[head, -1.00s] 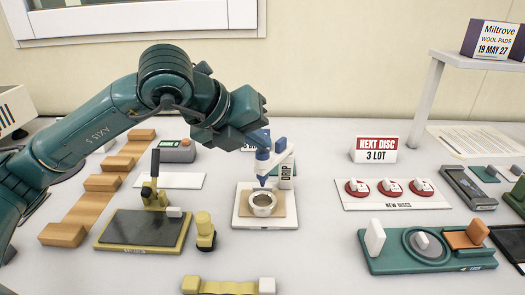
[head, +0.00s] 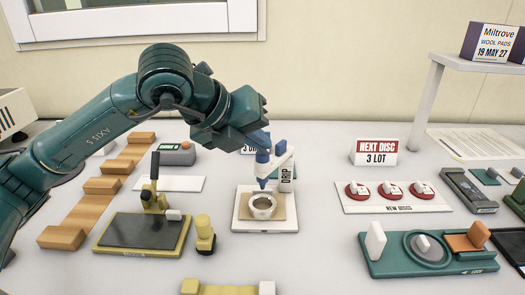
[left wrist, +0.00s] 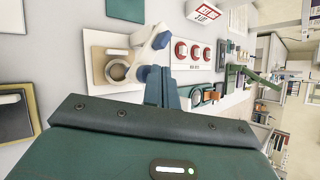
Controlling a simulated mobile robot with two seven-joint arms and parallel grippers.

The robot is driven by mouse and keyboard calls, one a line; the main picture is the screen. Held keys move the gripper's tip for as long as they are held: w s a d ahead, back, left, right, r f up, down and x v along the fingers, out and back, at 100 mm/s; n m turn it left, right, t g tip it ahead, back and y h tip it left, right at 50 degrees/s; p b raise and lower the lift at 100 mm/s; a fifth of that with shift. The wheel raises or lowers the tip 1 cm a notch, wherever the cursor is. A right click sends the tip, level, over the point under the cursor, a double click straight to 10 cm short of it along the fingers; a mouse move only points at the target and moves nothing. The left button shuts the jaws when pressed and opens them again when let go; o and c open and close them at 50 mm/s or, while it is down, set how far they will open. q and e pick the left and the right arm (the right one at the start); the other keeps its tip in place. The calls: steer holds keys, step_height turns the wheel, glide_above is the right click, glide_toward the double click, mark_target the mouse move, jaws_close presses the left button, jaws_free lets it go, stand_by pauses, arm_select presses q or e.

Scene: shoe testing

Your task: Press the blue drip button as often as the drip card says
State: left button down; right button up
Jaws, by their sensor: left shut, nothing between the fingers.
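The drip stand has a white base (head: 246,222), a white arm with a dark label, and a blue nozzle (head: 263,170) pointing down over a small white cup (head: 262,206). The cup holds something brown. My left gripper (head: 262,143) is shut and empty, its blue fingers at the top of the stand. I cannot tell whether they touch the button, which they hide in the head view. In the left wrist view the fingers (left wrist: 162,88) lie close to the stand's blue part (left wrist: 161,41). A white card (head: 248,150) behind the stand is mostly covered; a 3 seems to show. My right gripper is not in view.
A yellow-framed dark plate (head: 140,232) with a lever and a yellow peg (head: 204,232) stand left of the stand. A tray with red discs (head: 391,188), a NEXT DISC card (head: 376,150) and a green fixture (head: 385,264) are to the right. Wooden steps (head: 88,206) lie left.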

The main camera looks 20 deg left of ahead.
mark_target(258, 156)
arm_select(q)
steer(key=shift+r, duration=0.5)
steer(key=shift+r+p, duration=1.6)
steer(key=shift+r, duration=0.95)
stand_by(0.5)
step_height(258, 156, up, 4)
steer(key=shift+f, duration=0.15)
steer(key=shift+f, duration=0.1)
